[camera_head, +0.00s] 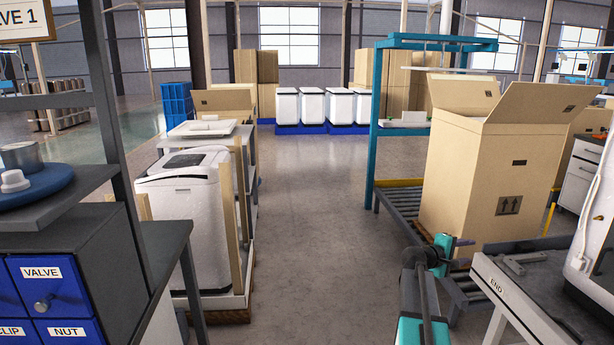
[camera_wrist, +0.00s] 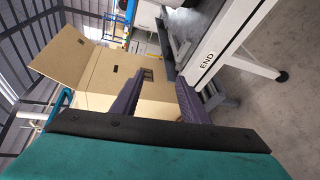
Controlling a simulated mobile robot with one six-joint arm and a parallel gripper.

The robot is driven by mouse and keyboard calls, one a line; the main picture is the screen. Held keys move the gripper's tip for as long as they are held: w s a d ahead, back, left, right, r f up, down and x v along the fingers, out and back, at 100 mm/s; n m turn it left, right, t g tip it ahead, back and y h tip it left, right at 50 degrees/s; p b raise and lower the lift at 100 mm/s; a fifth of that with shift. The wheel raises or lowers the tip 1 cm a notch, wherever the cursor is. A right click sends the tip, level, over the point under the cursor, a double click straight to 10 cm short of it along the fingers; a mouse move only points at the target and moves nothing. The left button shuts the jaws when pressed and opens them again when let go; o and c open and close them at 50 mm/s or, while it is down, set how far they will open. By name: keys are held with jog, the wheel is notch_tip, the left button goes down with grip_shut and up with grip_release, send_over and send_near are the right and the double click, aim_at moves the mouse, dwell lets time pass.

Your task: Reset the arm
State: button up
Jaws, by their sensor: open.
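My gripper (camera_head: 447,247) is at the lower right of the head view, at the end of my teal and grey arm. It is in front of the large open carton and left of the bench marked END. In the wrist view, its two dark purple fingers (camera_wrist: 157,84) stand apart with nothing held between them. The carton's side shows behind the gap.
The open carton (camera_head: 486,180) sits on a roller conveyor (camera_head: 408,208). The END bench (camera_head: 520,296) is at the lower right. A white appliance (camera_head: 186,205) stands left on a pallet. Blue drawers (camera_head: 50,285) are at the near left. The middle floor is clear.

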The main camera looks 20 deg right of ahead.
jog(key=w+a+f+n+t+y+p, duration=0.15)
jog(key=w+a+f, duration=0.25)
jog(key=a+f, duration=0.5)
jog(key=s+a+f+n+g+y+p, duration=0.1)
jog(key=s+a+f+y+p, duration=0.15)
jog(key=a+f, duration=0.95)
jog(key=s+a+f+g+y+p, duration=0.1)
jog(key=s+a+f+y+p, duration=0.15)
jog(key=a+f, duration=0.95)
jog(key=s+a+f+g+y+p, duration=0.1)
jog(key=s+a+f+y, duration=0.1)
jog(key=s+a+f, duration=0.4)
jog(key=s+a+f+g+y+p, duration=0.1)
jog(key=s+a+f+y+p, duration=0.1)
jog(key=s+a, duration=0.75)
jog(key=s+a+m+g+y, duration=0.4)
jog(key=s+a+m+y, duration=0.1)
jog(key=s+a, duration=0.9)
jog(key=shift+s+f, duration=0.25)
jog(key=shift+f, duration=0.2)
